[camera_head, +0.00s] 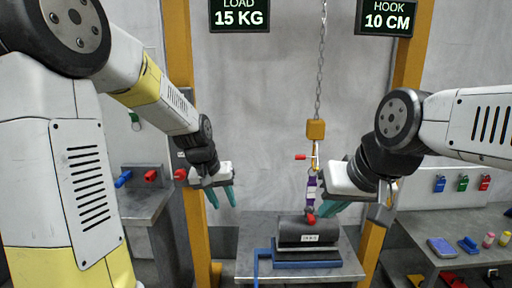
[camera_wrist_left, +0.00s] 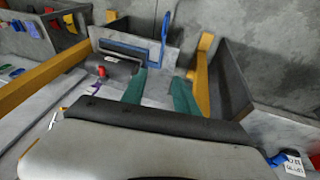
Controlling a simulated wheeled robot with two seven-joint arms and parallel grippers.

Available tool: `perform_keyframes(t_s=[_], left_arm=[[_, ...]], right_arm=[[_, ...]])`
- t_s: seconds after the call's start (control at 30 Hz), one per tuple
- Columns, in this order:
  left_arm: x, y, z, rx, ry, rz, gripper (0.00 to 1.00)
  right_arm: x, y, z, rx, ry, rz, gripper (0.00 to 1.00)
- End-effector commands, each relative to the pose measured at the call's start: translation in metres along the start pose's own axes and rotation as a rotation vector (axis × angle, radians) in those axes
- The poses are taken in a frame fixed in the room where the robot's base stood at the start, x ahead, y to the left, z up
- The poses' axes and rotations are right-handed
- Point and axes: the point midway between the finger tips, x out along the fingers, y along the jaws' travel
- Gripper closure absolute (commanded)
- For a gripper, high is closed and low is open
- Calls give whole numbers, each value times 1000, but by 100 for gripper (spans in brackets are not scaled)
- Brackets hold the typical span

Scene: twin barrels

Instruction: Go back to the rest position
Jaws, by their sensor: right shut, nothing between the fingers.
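My left gripper (camera_head: 221,197) hangs left of the load in the head view, its two teal fingers apart and nothing between them. The fingers also show apart in the left wrist view (camera_wrist_left: 159,92). My right gripper (camera_head: 328,208) is shut and empty, close to the right of the purple strap (camera_head: 311,188). The dark cylinder load (camera_head: 306,233) lies on a blue cradle (camera_head: 306,258) on the grey table (camera_head: 350,264). The strap rises from the cylinder's red top part towards the hook under an orange block (camera_head: 316,129). I cannot tell whether strap and hook touch.
A chain (camera_head: 320,70) hangs from above between two yellow posts (camera_head: 180,60). A side bench (camera_head: 144,204) with blue and red knobs stands left. A right bench (camera_head: 455,222) holds small coloured items. Signs overhead read LOAD 15 KG and HOOK 10 CM.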

Motion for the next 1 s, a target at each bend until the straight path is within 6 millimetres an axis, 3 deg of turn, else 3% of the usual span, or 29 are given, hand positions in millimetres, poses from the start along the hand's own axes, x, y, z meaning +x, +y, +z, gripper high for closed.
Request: perform_keyframes(t_s=[0.03,0.2,0.4,0.63,1.0], left_arm=[[-27,-1,9,4,30,-1,64],[-92,-3,48,16,102,-4,64],[-146,-7,104,30,183,-10,64],[-170,-10,150,40,240,-16,64],[-174,-11,160,41,250,-17,64]], right_arm=[[0,0,0,0,0,0,100],[0,0,0,0,0,0,100],[0,0,0,0,0,0,100],[0,0,0,0,0,0,100],[0,0,0,0,0,0,100]])
